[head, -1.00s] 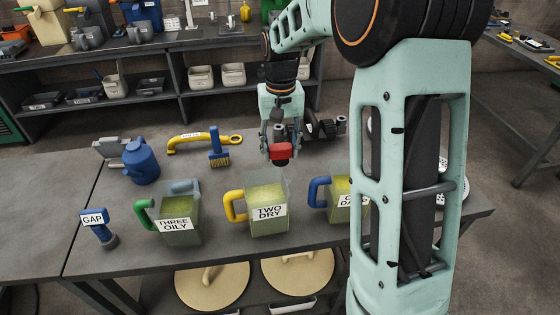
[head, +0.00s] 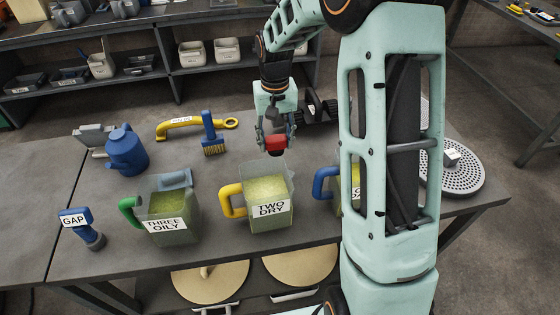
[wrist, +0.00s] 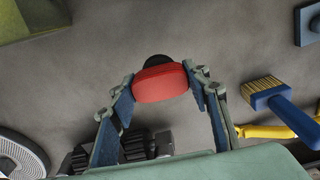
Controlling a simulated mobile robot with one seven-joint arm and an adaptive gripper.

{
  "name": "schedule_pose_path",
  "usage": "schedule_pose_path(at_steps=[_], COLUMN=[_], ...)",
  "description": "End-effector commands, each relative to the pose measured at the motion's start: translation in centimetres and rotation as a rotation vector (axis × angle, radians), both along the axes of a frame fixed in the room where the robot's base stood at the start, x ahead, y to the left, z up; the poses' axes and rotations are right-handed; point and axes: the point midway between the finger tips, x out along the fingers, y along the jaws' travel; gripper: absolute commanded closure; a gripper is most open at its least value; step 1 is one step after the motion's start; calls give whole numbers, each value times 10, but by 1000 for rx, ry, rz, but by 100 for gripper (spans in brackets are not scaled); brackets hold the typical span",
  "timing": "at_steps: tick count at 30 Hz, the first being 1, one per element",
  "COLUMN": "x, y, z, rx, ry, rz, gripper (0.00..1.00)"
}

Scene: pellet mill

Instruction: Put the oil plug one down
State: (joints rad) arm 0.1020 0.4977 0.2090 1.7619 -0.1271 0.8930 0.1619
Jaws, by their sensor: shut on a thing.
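The oil plug looks to be the red piece (head: 275,146) in my gripper, also seen in the wrist view (wrist: 160,83) with a dark round part at its far side. My gripper (head: 274,140) is shut on it, one finger on each side in the wrist view (wrist: 160,78). It hangs over the grey table just behind the jug labelled TWO DRY (head: 268,208). I cannot tell whether the plug touches the tabletop.
Jug THREE OILY (head: 168,212) and a blue-handled jug (head: 325,182) flank the middle jug. A blue can (head: 126,152), brush (head: 211,138), yellow wrench-like tool (head: 190,122) and GAP tool (head: 80,225) stand left. A perforated disc (head: 462,178) lies right. Bare table surrounds the plug.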

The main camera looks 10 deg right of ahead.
Motion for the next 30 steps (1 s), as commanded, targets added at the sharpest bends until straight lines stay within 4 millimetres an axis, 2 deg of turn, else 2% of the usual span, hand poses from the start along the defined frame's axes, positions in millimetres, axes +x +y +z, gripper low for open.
schedule_pose_path(at_steps=[4,11,17,28,29,30], x=[-1,0,-1,0,0,0], y=[0,0,0,0,0,0], z=[-27,-46,-73,-80,-80,-79], rx=[1,0,0,0,0,0], ry=[5,2,4,0,0,0], rz=[0,0,0,0,0,0], gripper=[100,100,100,100,55,51])
